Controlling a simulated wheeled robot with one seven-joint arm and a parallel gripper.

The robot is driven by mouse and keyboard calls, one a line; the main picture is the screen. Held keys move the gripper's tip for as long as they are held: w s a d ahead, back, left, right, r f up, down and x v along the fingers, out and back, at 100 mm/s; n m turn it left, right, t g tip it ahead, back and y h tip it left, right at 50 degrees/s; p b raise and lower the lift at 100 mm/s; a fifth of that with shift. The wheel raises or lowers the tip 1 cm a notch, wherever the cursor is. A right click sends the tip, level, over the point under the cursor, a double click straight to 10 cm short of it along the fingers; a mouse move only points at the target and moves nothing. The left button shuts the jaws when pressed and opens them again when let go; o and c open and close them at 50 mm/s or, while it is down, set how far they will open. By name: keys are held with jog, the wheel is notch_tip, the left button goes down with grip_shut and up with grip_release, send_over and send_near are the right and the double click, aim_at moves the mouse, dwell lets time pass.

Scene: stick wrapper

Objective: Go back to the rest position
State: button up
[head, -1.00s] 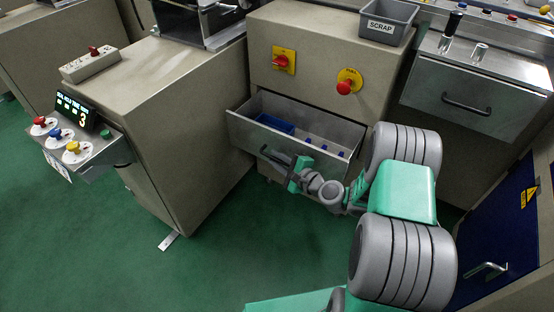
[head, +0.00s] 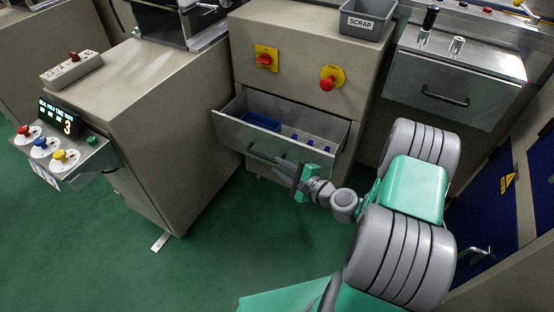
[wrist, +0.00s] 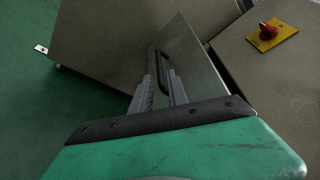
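My gripper (head: 283,168) is in front of the pulled-out drawer (head: 236,133), at the lower right of its bar handle (head: 262,156). In the wrist view, the two grey fingers of my gripper (wrist: 161,77) stand apart with nothing held between them. The drawer handle (wrist: 165,64) shows just beyond the fingertips, and it looks free of them. My arm reaches in from the right, bent, over the green floor.
The open drawer holds a blue bin (head: 262,121) and several small blue pieces. A cabinet (head: 160,130) with a button panel (head: 62,155) stands left. A grey scrap bin (head: 366,18) sits on top. Another cabinet (head: 497,190) is close at right. Floor (head: 215,260) is clear in front.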

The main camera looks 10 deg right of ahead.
jog(key=s+a+r+n+g+p, duration=0.2)
jog(key=a+r+n+g+p, duration=0.1)
jog(key=r+n+p, duration=0.4)
jog(key=s+a+r+n+g+p, duration=0.1)
jog(key=a+r+n+g+p, duration=0.3)
jog(key=r, duration=0.4)
jog(key=s+d+r+n+g+h+p, duration=0.1)
jog(key=s+d+r+n+h+p, duration=0.1)
jog(key=s+r+p, duration=0.3)
jog(key=s+d+r+n+g+h+p, duration=0.1)
jog(key=s+r+p, duration=0.4)
jog(key=r, duration=0.7)
jog(key=s+d+r+n+g+h+p, duration=0.1)
jog(key=s+d+r+n+h+p, duration=0.2)
jog(key=r, duration=0.6)
jog(key=s+n+h+p, duration=0.1)
jog(key=s+p, duration=0.1)
jog(key=p, duration=0.1)
jog(key=shift+s+d+n+h, duration=0.3)
jog(key=shift+s+d+h, duration=0.05)
jog(key=shift+s+h, duration=0.05)
